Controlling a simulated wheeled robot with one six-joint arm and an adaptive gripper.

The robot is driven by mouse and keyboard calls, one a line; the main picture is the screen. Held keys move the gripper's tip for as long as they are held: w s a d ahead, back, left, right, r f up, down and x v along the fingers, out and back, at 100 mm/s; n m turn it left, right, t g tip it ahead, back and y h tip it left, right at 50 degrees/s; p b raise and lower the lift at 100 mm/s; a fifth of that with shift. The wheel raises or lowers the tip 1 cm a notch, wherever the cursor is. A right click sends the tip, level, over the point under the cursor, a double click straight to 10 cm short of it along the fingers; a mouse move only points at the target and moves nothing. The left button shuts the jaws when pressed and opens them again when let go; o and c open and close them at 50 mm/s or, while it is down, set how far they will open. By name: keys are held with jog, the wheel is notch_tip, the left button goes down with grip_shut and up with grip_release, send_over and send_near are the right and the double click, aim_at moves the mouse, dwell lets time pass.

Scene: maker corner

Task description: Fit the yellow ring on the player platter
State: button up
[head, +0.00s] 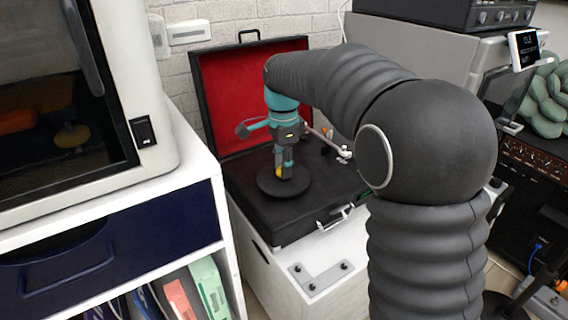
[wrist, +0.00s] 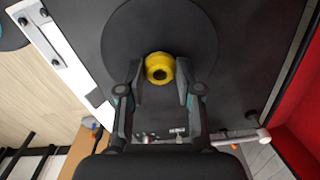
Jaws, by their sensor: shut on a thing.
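The yellow ring (wrist: 160,67) is between the two fingers of my gripper (wrist: 161,85) in the wrist view, with a dark opening at its middle. In the head view only a small yellow patch of the ring (head: 279,172) shows beside the fingertips. My gripper (head: 284,168) points down over the platter and is shut on the ring. The player platter (head: 296,189) is a dark round disc in the open case; it also shows in the wrist view (wrist: 125,35). The spindle is hidden, and I cannot tell whether the ring is around it or touches the platter.
The player case (head: 318,205) has a raised red-lined lid (head: 225,97) behind my gripper. A tonearm (head: 328,142) lies right of the platter. A white cabinet with a blue drawer (head: 110,250) stands at the left. A metal bracket (head: 321,276) lies in front of the case.

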jog(key=shift+f, duration=0.65)
dwell(0.7)
jog(key=o, duration=0.5)
jog(key=shift+o, duration=0.2)
jog(key=shift+r, duration=0.2)
notch_tip(320, 180, up, 11)
jog(key=p, duration=0.7)
jog(key=shift+f, duration=0.15)
